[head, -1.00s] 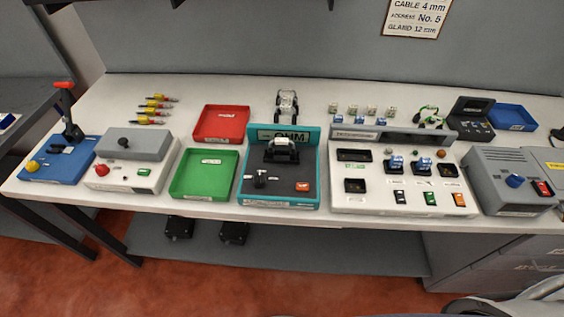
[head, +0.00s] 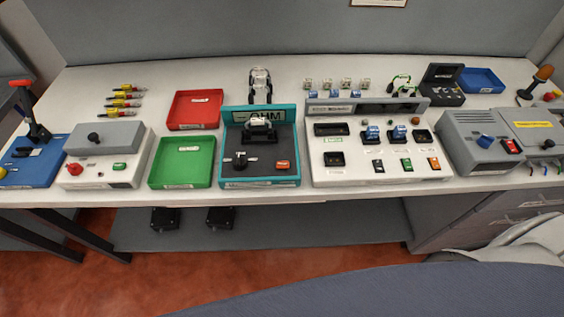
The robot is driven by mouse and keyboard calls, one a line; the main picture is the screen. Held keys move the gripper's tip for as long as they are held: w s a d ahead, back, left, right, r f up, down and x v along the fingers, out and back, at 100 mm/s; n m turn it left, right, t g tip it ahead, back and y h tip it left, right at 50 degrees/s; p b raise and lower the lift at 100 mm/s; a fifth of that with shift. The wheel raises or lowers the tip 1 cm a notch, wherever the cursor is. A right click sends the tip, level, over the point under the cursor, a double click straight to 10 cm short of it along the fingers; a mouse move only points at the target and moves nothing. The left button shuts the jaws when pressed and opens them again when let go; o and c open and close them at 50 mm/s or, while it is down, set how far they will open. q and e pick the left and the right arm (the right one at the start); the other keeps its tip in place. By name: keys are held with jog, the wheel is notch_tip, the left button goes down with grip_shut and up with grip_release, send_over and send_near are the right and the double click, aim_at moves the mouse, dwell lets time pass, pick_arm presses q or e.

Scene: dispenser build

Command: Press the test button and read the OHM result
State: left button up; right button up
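The teal OHM tester (head: 228,170) stands at the front middle of the bench. Its dark top carries an orange button (head: 283,165) at the right and a black knob (head: 240,161) at the left. A white and black part (head: 259,125) sits in the black cradle at the back of the top. The OHM sign (head: 265,114) is on the raised rear panel, its letters partly hidden behind the part. No reading can be made out. Neither of my grippers is in view.
A green tray (head: 183,162) stands left of the tester, with a red tray (head: 195,110) behind it. A white multi-switch station (head: 375,171) stands close on the right. A clear-and-black part (head: 260,84) lies behind the tester. Dark boxes sit on the shelf below.

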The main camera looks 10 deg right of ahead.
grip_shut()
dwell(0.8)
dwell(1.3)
